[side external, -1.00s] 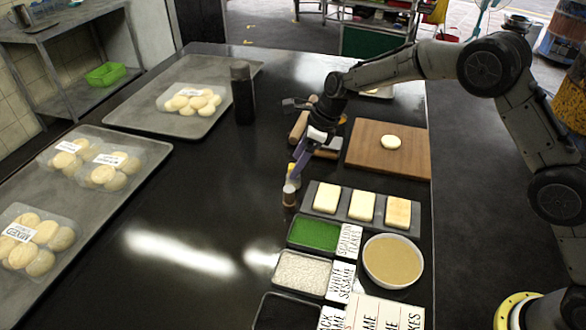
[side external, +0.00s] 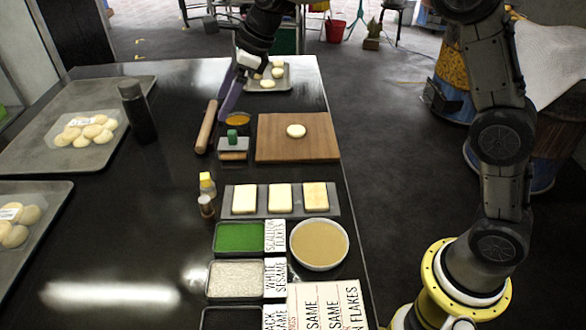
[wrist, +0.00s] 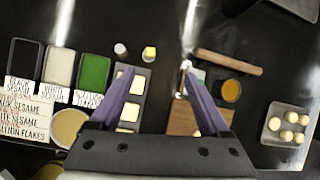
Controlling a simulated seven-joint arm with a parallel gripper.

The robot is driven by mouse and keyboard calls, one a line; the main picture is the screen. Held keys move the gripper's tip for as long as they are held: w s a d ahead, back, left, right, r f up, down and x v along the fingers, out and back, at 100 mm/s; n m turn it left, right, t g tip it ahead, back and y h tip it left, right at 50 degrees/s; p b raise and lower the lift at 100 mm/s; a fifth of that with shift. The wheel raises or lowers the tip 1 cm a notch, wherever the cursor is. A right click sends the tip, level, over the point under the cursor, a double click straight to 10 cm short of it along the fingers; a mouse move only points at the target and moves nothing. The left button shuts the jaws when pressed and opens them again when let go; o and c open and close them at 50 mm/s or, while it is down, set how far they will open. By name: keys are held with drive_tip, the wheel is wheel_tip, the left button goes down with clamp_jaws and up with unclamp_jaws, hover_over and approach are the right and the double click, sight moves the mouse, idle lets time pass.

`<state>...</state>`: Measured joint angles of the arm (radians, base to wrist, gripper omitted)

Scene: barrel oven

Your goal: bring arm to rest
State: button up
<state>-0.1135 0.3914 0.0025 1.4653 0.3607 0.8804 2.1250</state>
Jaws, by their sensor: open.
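My gripper (side external: 231,92) is raised over the back part of the black table (side external: 165,200), left of the wooden board (side external: 325,147). Its purple fingers are spread with nothing between them, as the wrist view (wrist: 157,80) also shows. In the side view the fingers hang above the area by the rolling pin (side external: 206,127) and a small green-handled tool (side external: 232,140). The fingers hide parts of the tray and board in the wrist view.
Three pale blocks (side external: 279,198) sit on a dark tray, with containers of green flakes (side external: 239,238) and white sesame (side external: 235,278) and a tan bowl (side external: 319,245) nearby. A dark bottle (side external: 138,113) stands upright at left. The table's left middle is clear.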

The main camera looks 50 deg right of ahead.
drive_tip(key=s+d+r+n+t+h, duration=0.1)
drive_tip(key=s+d+r+n, duration=0.15)
drive_tip(key=s, duration=0.45)
drive_tip(key=s+d+r+n, duration=0.2)
drive_tip(key=s+r, duration=0.2)
drive_tip(key=s, duration=0.3)
drive_tip(key=s+d+r+n+t+h, duration=0.1)
drive_tip(key=s+d+r+n, duration=0.2)
drive_tip(key=s, duration=0.3)
drive_tip(key=s+d+f+n+h, duration=0.1)
drive_tip(key=s+d+f+n, duration=0.1)
drive_tip(key=s+f+n, duration=0.3)
drive_tip(key=s+d+f+n, duration=0.2)
drive_tip(key=s+f+n, duration=0.3)
drive_tip(key=s+n, duration=0.7)
drive_tip(key=shift+d+f+g+h, duration=0.3)
drive_tip(key=shift+g+h, duration=0.1)
